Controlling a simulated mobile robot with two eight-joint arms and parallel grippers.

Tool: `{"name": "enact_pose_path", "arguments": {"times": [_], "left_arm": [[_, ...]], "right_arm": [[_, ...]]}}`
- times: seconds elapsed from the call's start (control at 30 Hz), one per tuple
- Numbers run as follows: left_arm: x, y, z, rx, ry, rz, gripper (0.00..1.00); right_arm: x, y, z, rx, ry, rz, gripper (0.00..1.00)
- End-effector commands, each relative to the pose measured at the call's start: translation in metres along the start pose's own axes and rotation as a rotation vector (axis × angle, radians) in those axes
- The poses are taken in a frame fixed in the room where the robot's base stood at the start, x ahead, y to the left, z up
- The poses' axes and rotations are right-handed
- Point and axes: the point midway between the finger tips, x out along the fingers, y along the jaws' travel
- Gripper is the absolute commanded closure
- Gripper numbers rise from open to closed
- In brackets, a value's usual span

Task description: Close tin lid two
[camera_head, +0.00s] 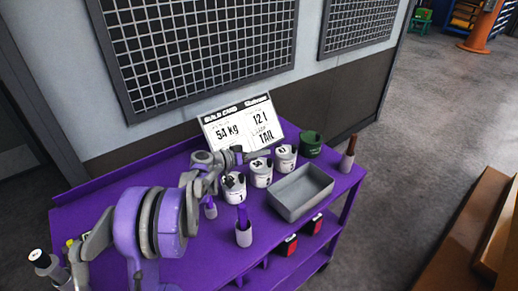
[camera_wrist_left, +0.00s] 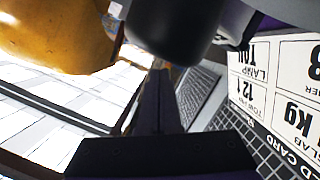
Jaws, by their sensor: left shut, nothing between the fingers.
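Three white tins stand in a row on the purple table (camera_head: 178,240): tin one (camera_head: 235,192), tin two (camera_head: 261,177) and tin three (camera_head: 285,161). Dark shapes show at their tops, too small to tell how each lid lies. My left gripper (camera_head: 256,153) is just above and behind tin two, near the foot of the build card. It is shut and empty. In the left wrist view its dark fingers (camera_wrist_left: 158,92) point up the picture, and no tin is clearly seen. My right gripper is not in view.
A build card (camera_head: 240,122) leans behind the tins. A grey tray (camera_head: 301,207) lies in front, a dark green can (camera_head: 311,145) and a brown-handled tool (camera_head: 348,153) to the right. A purple-handled tool in a cup (camera_head: 243,232) stands in front of tin one.

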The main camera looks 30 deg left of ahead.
Motion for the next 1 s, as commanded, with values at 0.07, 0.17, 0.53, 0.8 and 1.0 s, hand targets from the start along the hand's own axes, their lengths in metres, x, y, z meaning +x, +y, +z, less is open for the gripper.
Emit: {"name": "enact_pose_path", "arguments": {"times": [0.07,0.17,0.53,0.8,1.0], "left_arm": [[0.0009,0.0013,0.0041,-0.001,0.000,0.000,1.00],[0.0017,0.0024,0.0070,-0.001,0.000,0.000,1.00],[0.0029,0.0038,0.0105,-0.002,0.000,0.000,1.00],[0.0028,0.0038,0.0105,-0.002,0.000,0.000,1.00],[0.0045,0.0081,0.0038,-0.001,0.001,0.001,1.00]], "right_arm": [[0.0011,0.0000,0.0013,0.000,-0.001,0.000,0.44],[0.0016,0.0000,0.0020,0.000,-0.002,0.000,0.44],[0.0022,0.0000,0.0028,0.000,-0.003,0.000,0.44],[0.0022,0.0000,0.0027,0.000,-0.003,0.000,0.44],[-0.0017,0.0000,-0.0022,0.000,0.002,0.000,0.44]]}}
